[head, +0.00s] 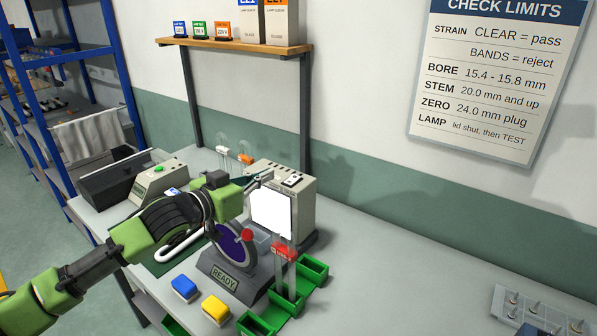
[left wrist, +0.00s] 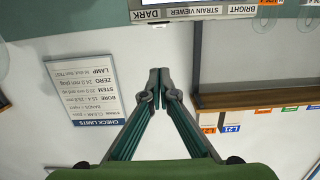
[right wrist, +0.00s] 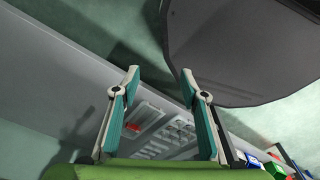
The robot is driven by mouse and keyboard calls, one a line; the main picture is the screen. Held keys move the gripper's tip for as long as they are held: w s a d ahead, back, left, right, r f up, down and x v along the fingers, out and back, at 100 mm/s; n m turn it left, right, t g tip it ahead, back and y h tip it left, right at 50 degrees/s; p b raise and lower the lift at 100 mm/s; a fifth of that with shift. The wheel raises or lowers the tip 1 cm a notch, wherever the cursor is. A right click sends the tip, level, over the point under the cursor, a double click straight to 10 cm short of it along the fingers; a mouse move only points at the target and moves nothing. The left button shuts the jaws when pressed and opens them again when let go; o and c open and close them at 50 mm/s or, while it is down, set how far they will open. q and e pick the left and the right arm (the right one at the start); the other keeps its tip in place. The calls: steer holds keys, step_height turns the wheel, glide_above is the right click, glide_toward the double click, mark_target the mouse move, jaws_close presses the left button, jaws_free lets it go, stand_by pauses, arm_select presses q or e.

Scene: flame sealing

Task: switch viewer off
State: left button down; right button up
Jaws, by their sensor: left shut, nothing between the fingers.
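The strain viewer (head: 303,203) is a pale box on the bench, and its front screen (head: 271,212) glows plain white. In the left wrist view the viewer's label strip (left wrist: 200,13), with BRIGHT, STRAIN VIEWER and DARK, shows upside down at the top edge. My left gripper (head: 266,177) is shut and empty, its tips close to the viewer's top left edge; I cannot tell whether they touch. The closed fingers also show in the left wrist view (left wrist: 159,76). My right gripper (right wrist: 160,75) is open and empty; the head view does not show it.
A purple disc (head: 232,247) with a red knob stands on a READY base before the viewer.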

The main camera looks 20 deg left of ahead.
arm_select(q)
steer(key=p, duration=0.4)
glide_above(290, 182)
steer(key=shift+s+a+f, duration=0.15)
steer(key=shift+s+a, duration=0.05)
steer(key=shift+s, duration=0.25)
steer(key=f, duration=0.2)
steer(key=shift+w+d+f+p, duration=0.15)
steer(key=shift+w+f+p, duration=0.15)
steer(key=shift+f+p, duration=0.1)
steer(key=shift+f, duration=0.8)
arm_select(e)
steer(key=r, duration=0.2)
steer(key=s+r, duration=0.1)
steer(key=r, duration=0.2)
steer(key=shift+s+a+r, duration=0.15)
arm_select(q)
steer(key=shift+f, duration=0.15)
